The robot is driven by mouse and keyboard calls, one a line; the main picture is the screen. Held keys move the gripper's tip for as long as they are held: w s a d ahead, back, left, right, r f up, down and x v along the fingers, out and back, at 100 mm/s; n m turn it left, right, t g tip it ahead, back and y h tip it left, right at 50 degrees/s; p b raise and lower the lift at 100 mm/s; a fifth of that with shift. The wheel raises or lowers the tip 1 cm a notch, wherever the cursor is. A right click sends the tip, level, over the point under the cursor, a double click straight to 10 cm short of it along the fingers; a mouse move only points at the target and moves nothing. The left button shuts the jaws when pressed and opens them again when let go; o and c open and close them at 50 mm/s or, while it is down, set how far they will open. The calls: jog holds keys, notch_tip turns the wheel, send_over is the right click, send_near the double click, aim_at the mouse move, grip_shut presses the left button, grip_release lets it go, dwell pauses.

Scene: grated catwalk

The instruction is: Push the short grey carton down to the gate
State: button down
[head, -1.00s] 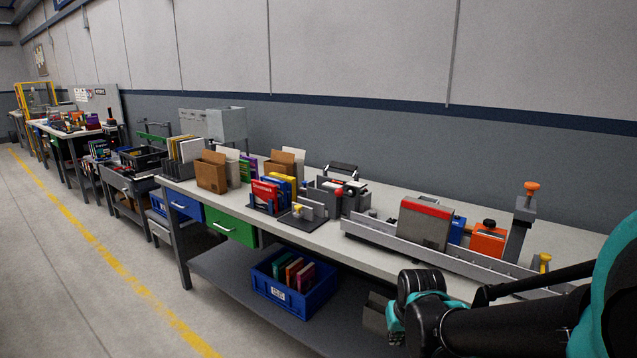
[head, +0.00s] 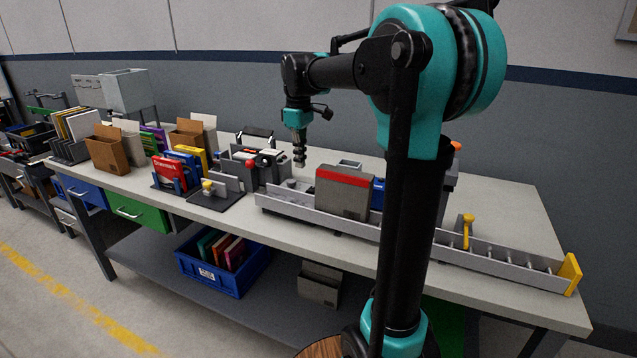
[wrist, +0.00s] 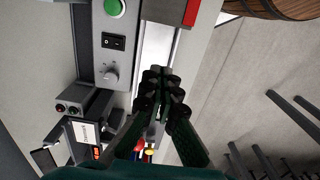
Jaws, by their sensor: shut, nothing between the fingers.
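A grey carton (head: 342,198) with a red top band stands upright in the long grey channel (head: 300,208) on the bench. Its red band also shows at the top of the wrist view (wrist: 192,12). My gripper (head: 299,163) points down to the left of the carton, apart from it and above the channel's left end. In the wrist view its fingers (wrist: 162,88) are together and empty. A blue item (head: 377,194) is just right of the carton, partly hidden by my arm. A yellow end plate (head: 570,274) closes the channel's right end.
A grey control box (wrist: 115,45) with a green button, switch and knob lies beside the channel. A yellow-topped handle (head: 467,228) rises by the channel's right part. Books and brown file boxes (head: 108,150) crowd the bench's left. My arm hides the channel's middle.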

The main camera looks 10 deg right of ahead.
jog(key=f, duration=1)
jog(key=shift+w, duration=0.2)
jog(key=shift+s+d+r, duration=0.2)
jog(key=shift+s+d, duration=0.6)
jog(key=shift+d, duration=0.3)
jog(key=shift+s+d, duration=0.4)
jog(key=shift+d, duration=0.15)
